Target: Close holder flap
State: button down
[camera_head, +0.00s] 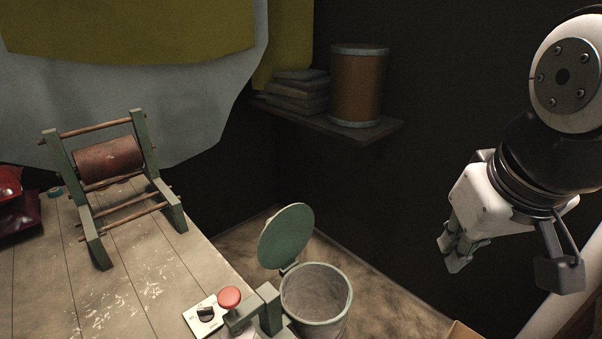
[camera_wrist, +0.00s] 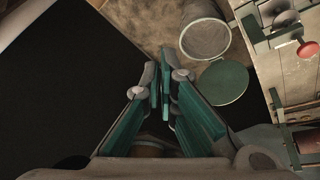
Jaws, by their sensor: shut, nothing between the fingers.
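A round green flap (camera_head: 286,236) is tilted up, open, at the rim of a round grey holder (camera_head: 340,313) beside the workbench. I can see into the holder's open top. In the wrist view the flap (camera_wrist: 223,83) shows as a green disc next to the holder (camera_wrist: 207,38), right of my fingers. My gripper (camera_head: 461,254) hangs in the air to the right of the flap, well apart from it. In the wrist view my gripper (camera_wrist: 163,85) has its green-padded fingers together, with nothing between them.
The wooden bench (camera_head: 150,290) carries a frame with a brown roller (camera_head: 108,162). A wall shelf (camera_head: 320,125) with a drum (camera_head: 357,88) is behind. Air between gripper and flap looks clear.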

jog(key=w+a+n, duration=0.2)
jog(key=w+a, duration=0.3)
jog(key=w, duration=0.6)
jog(key=n+y+b, duration=0.1)
jog(key=n+y, duration=0.3)
jog(key=n, duration=0.1)
send_over(283, 234)
jog(key=w+a, duration=0.2)
jog(key=w, duration=0.3)
notch_tip(283, 234, down, 10)
jog(key=f, duration=0.1)
notch_tip(283, 234, down, 9)
jog(key=a+p, duration=0.1)
jog(key=shift+w+y, duration=0.25)
jog(key=shift+y, duration=0.05)
jog(key=shift+d, duration=0.1)
jog(key=shift+s+d+r+p, duration=0.1)
jog(key=shift+s+d+p, duration=0.25)
jog(key=shift+s+d, duration=0.1)
